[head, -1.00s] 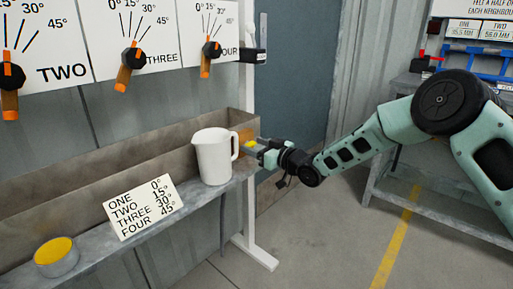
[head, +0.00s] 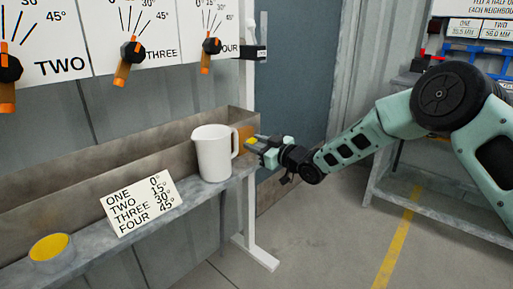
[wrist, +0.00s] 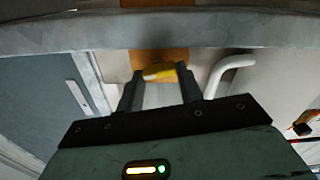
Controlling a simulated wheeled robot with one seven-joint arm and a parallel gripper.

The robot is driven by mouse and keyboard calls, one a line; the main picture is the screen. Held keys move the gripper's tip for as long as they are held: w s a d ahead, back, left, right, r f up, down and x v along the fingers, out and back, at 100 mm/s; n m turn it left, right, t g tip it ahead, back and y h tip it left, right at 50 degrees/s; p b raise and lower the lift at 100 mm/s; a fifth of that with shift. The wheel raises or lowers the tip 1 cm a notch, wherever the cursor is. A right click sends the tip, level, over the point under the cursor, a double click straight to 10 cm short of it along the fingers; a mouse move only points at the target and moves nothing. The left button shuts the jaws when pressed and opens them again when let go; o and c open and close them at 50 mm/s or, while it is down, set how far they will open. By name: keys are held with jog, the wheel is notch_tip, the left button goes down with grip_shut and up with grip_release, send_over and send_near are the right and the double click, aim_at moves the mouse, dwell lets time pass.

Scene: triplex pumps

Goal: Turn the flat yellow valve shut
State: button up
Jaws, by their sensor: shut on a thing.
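The flat yellow valve handle (wrist: 160,71) lies between my fingertips in the wrist view, sitting slightly tilted across them. In the head view a small piece of the yellow valve (head: 250,142) shows at the right end of the trough, just past the white jug. My gripper (head: 259,146) reaches it from the right and is shut on it. My gripper (wrist: 160,76) hides part of the handle, and the valve body cannot be made out. An orange-brown plate (wrist: 160,55) is behind the handle.
A white jug (head: 212,153) stands on the shelf close to the gripper; its handle (wrist: 228,70) shows beside my fingers. A metal trough (head: 90,178), angle card (head: 142,206) and yellow-topped cup (head: 51,252) are to the left.

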jog(key=n+b, duration=0.2)
jog(key=n, duration=0.1)
jog(key=n+b, duration=0.1)
jog(key=shift+s+f+n+b, duration=0.1)
jog(key=shift+f+n+b, duration=0.2)
jog(key=n+b, duration=0.3)
jog(key=shift+n, duration=0.3)
jog(key=n+b, duration=0.5)
jog(key=shift+a+f, duration=0.1)
jog(key=shift+f, duration=0.05)
jog(key=shift+n+b, duration=1.1)
jog(key=o, duration=1)
jog(key=shift+r, duration=0.2)
